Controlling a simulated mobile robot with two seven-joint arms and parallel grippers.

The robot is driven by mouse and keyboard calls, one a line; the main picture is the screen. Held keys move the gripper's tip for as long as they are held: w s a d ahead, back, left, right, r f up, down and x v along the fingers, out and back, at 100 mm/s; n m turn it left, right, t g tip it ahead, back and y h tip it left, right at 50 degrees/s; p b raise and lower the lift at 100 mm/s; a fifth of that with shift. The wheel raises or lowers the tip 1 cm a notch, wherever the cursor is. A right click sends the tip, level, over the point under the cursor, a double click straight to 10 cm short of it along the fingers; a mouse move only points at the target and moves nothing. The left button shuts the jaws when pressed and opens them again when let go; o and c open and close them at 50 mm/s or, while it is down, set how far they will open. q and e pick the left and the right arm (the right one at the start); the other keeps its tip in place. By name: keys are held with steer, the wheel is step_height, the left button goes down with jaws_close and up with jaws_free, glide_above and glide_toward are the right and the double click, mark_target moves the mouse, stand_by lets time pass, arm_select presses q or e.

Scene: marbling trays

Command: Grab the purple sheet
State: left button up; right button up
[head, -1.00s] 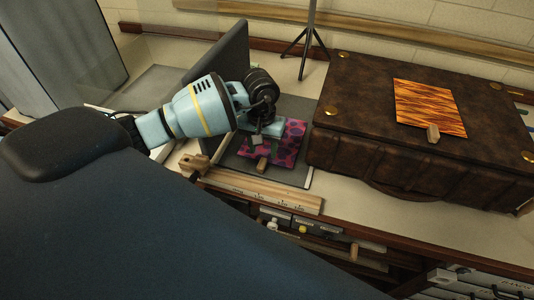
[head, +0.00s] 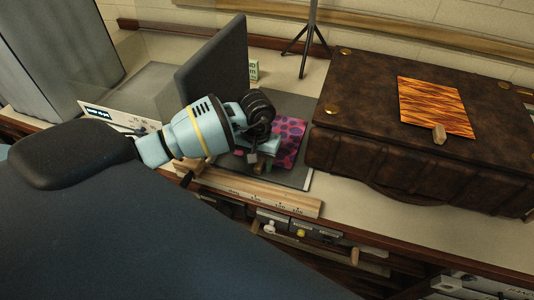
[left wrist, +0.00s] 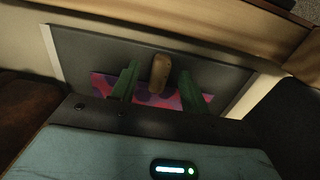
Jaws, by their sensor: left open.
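The purple sheet (head: 291,140), with dark blotches, lies on a dark grey board beside the brown case; my left gripper covers its left part. My left gripper (head: 259,162) is over the near left part of the sheet. In the left wrist view its two green fingers (left wrist: 158,88) stand apart, open. A wooden grip (left wrist: 160,72) shows between them, touching neither finger as far as I can see. The sheet also shows behind the fingers in the left wrist view (left wrist: 203,98). My right gripper is not in view.
A large brown case (head: 420,155) stands right of the board, with an orange patterned sheet (head: 430,106) on top. A dark upright panel (head: 215,62) stands behind my left gripper. A wooden ruler (head: 270,194) lies along the board's near side. A black tripod stand (head: 305,45) is behind.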

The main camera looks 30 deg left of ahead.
arm_select(q)
steer(key=shift+f, duration=0.55)
steer(key=shift+r, duration=0.1)
jaws_close()
